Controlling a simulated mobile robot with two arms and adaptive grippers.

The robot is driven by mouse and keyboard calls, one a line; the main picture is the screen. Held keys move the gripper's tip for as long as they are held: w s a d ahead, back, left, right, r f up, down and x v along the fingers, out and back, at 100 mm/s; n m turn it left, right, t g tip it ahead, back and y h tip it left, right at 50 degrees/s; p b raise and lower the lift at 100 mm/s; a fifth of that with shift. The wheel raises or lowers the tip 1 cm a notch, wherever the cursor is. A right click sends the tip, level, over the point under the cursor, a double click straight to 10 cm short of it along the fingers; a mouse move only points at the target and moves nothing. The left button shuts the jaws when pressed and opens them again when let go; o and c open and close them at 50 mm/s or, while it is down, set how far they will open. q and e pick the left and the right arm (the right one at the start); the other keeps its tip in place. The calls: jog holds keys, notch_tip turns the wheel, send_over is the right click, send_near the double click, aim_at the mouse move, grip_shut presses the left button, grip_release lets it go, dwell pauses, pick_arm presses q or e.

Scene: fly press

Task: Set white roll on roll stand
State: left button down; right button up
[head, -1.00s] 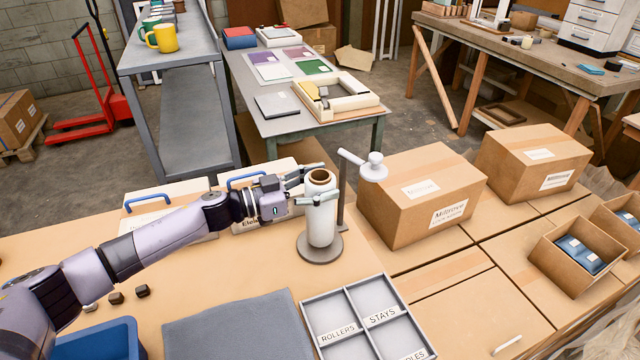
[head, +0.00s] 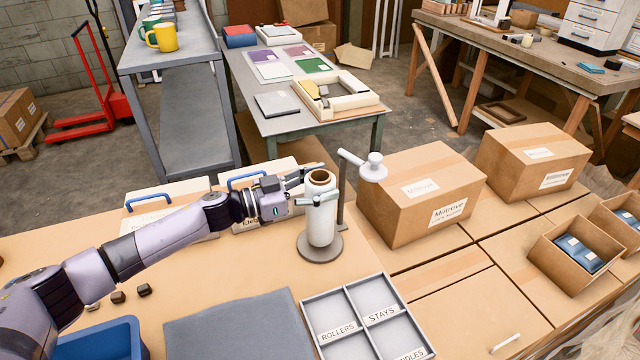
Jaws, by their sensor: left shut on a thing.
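The white roll (head: 321,220) stands upright on the round dark base of the roll stand (head: 320,252). Its brown core shows at the top. A thin upright post and a pale arm with a knob (head: 374,168) rise just right of the roll. My left gripper (head: 316,188) comes in from the left and is shut on the upper part of the roll, with a finger on the near side and a finger on the far side. The lower end of the roll looks to meet the base. My right gripper does not show.
A grey compartment tray (head: 352,321) with labels, a grey mat (head: 240,327) and a blue bin (head: 88,341) lie in front. Closed cardboard boxes (head: 425,195) stand to the right. White cases with blue handles (head: 245,182) stand behind my left arm.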

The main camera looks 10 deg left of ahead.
aim_at(305, 193)
pick_arm(q)
jog(key=shift+r+p, duration=0.1)
jog(key=shift+p, duration=0.25)
jog(key=shift+f+b, duration=0.35)
jog(key=shift+f, duration=0.2)
dwell(0.5)
jog(key=c, duration=0.9)
grip_release()
jog(key=shift+o, duration=0.2)
jog(key=shift+f, duration=0.1)
jog(key=shift+f, duration=0.15)
jog(key=shift+p+v, duration=0.35)
jog(key=shift+v, duration=0.9)
jog(key=shift+p+v, duration=0.3)
jog(key=shift+v, duration=4)
